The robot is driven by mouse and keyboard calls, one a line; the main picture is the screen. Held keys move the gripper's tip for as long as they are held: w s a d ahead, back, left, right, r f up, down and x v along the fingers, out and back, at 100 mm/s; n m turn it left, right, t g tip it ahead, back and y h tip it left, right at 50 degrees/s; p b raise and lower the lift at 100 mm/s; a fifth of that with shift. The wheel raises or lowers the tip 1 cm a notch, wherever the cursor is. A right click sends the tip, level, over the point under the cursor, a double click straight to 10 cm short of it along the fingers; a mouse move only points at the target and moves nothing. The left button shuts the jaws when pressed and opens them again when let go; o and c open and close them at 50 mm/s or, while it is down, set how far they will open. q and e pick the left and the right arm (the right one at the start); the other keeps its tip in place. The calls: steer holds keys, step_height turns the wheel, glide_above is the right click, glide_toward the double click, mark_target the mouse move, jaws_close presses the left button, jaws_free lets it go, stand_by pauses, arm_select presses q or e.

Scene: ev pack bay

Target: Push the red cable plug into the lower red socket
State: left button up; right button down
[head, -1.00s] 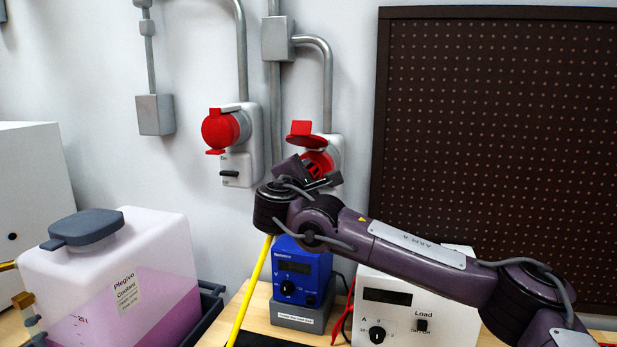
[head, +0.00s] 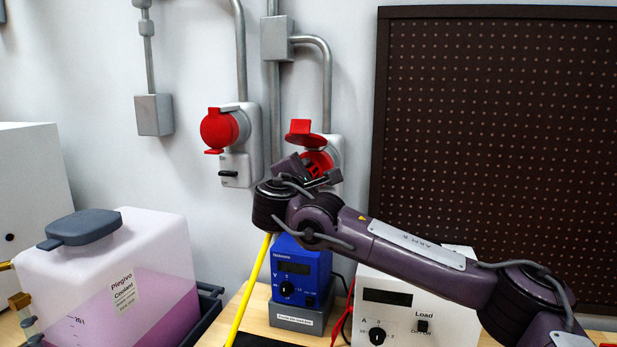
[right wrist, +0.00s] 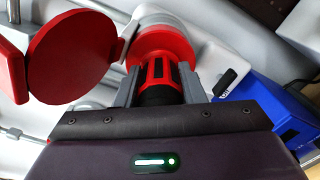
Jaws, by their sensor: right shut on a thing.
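The lower red socket (head: 326,158) is on a white wall box in the head view, with its red lid (head: 305,133) swung up. In the right wrist view the open lid (right wrist: 75,57) is at left and the red socket ring (right wrist: 160,42) at top. My right gripper (right wrist: 160,84) is shut on the red and black plug (right wrist: 158,72), one grey finger on each side. The plug's front is at the socket mouth, in line with it; its seating depth cannot be told. In the head view my right gripper (head: 318,178) covers most of the plug. My left gripper is out of view.
A second red socket (head: 220,130) with its lid shut is to the left. A yellow cable (head: 252,290) hangs below my right wrist. A blue meter (head: 300,270), a white load box (head: 385,300) and a coolant tank (head: 150,240) stand below. A dark pegboard (head: 500,130) is at right.

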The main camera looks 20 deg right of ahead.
steer(key=c, duration=0.9)
jaws_free()
steer(key=shift+s+a, duration=0.1)
steer(key=shift+s, duration=0.05)
steer(key=shift+o, duration=0.2)
steer(key=shift+o, duration=0.5)
steer(key=o, duration=0.4)
